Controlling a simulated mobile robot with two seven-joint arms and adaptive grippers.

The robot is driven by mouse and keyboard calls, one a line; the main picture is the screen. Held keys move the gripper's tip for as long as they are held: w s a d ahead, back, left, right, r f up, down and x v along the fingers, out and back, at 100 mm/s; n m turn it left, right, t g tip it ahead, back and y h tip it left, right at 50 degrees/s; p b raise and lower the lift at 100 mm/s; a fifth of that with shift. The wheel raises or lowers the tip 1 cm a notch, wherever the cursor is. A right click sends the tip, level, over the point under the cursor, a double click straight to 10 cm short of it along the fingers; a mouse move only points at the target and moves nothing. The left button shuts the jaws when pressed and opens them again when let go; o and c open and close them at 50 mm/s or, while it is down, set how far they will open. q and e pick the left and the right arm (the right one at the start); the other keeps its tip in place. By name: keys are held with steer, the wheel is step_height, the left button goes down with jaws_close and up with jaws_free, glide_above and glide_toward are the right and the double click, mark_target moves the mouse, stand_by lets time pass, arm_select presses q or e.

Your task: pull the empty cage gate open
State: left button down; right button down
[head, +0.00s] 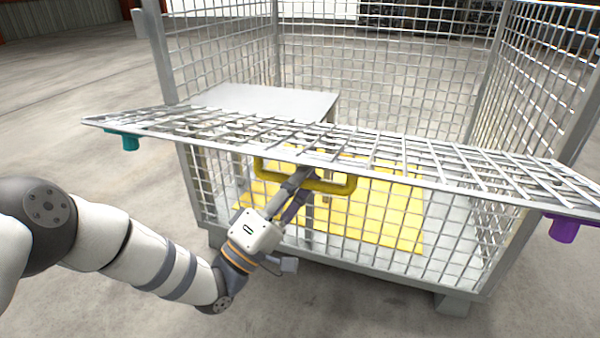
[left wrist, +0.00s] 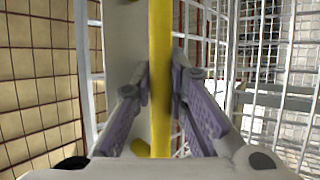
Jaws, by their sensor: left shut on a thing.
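The cage gate (head: 440,164) is a grey wire-mesh panel across the cage front, lying nearly flat above the lower front mesh. A yellow U-shaped handle (head: 347,185) hangs under its middle. My left gripper (head: 308,177) is shut on the handle's bar. In the left wrist view the handle (left wrist: 160,40) runs upright between the two finger pads of the gripper (left wrist: 161,95). The mesh cage (head: 460,235) stands behind and below the gate. My right gripper is not in view.
A teal tab (head: 129,142) hangs at the gate's left end and a purple tab (head: 564,229) at its right end. A yellow panel (head: 400,210) lies low in the cage, near a grey flat-topped stand (head: 270,98). Concrete floor (head: 70,120) is clear at left.

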arm_select(q)
steer(key=shift+f, duration=0.55)
steer(key=shift+s, duration=0.1)
steer(key=c, duration=1.6)
jaws_free()
steer(key=shift+r, duration=0.1)
steer(key=shift+o, duration=0.2)
steer(key=v, duration=1.2)
steer(key=shift+f, duration=0.2)
steer(key=shift+c, duration=0.6)
